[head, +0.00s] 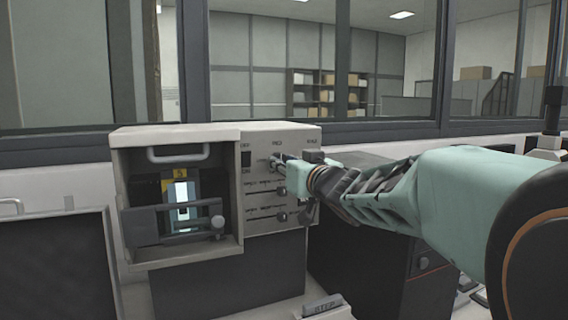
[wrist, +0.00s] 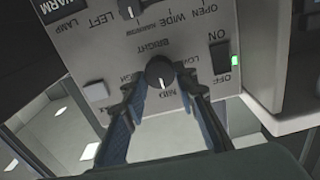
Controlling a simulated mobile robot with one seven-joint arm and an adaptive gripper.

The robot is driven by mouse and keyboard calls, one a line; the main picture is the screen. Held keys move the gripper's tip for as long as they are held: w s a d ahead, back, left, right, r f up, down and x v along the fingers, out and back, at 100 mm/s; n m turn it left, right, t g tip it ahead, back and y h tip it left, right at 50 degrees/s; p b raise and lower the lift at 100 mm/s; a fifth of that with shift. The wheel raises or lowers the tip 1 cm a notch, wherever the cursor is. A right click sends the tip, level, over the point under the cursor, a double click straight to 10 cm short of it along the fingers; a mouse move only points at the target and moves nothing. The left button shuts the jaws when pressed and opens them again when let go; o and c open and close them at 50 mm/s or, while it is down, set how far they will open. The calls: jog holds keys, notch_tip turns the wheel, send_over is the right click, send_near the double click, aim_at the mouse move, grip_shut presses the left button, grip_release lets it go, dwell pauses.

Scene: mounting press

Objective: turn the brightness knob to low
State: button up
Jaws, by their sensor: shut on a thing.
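The brightness knob (wrist: 158,70) is a small dark round knob on the pale control panel (wrist: 105,55), seen upside down in the wrist view. Its white pointer mark is at the MID label; a LOW label is to the right of the knob. My gripper (wrist: 161,86) has a fingertip on each side of the knob and is shut on it. In the head view my gripper (head: 282,165) is at the upper part of the panel of the grey press unit (head: 268,136). The knob is not clearly visible there, behind the gripper.
A dark rocker switch (wrist: 219,56) with a lit green lamp (wrist: 235,61) is right of the knob, and a pale square button (wrist: 96,91) is left. Slider knobs (head: 282,216) are below my gripper. An open bay (head: 180,153) is left of the panel.

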jog(key=shift+n, duration=0.4)
jog(key=shift+n+b, duration=2.75)
jog(key=shift+n, duration=5.05)
jog(key=o, duration=1.1)
jog(key=shift+o, duration=0.2)
jog(key=shift+f, duration=0.1)
